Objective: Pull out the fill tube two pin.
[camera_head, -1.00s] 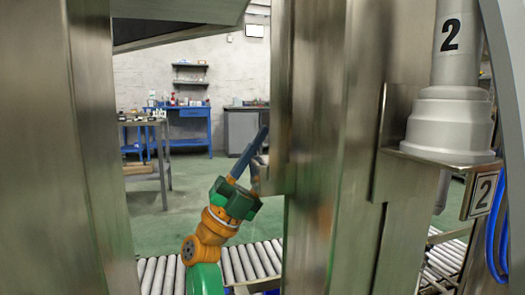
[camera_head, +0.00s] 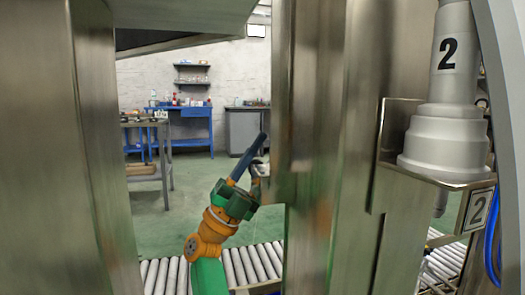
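The grey fill tube two (camera_head: 445,95), marked "2", stands upright on a metal bracket at the right. A plate marked "2" (camera_head: 477,210) is on the bracket's front. I cannot make out a pin for certain. My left gripper (camera_head: 259,158), on a green and orange arm, is left of the middle metal post, well left of the tube. One long blue finger points up and right. A small grey part shows beside it at the post's edge; whether the gripper holds it is unclear. My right gripper is not in view.
A wide metal post (camera_head: 335,150) stands between my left gripper and the tube. Another metal post (camera_head: 60,150) fills the left side. A roller conveyor (camera_head: 250,262) runs below. Blue hoses (camera_head: 492,250) hang at the right edge. A blue workbench (camera_head: 190,113) is far behind.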

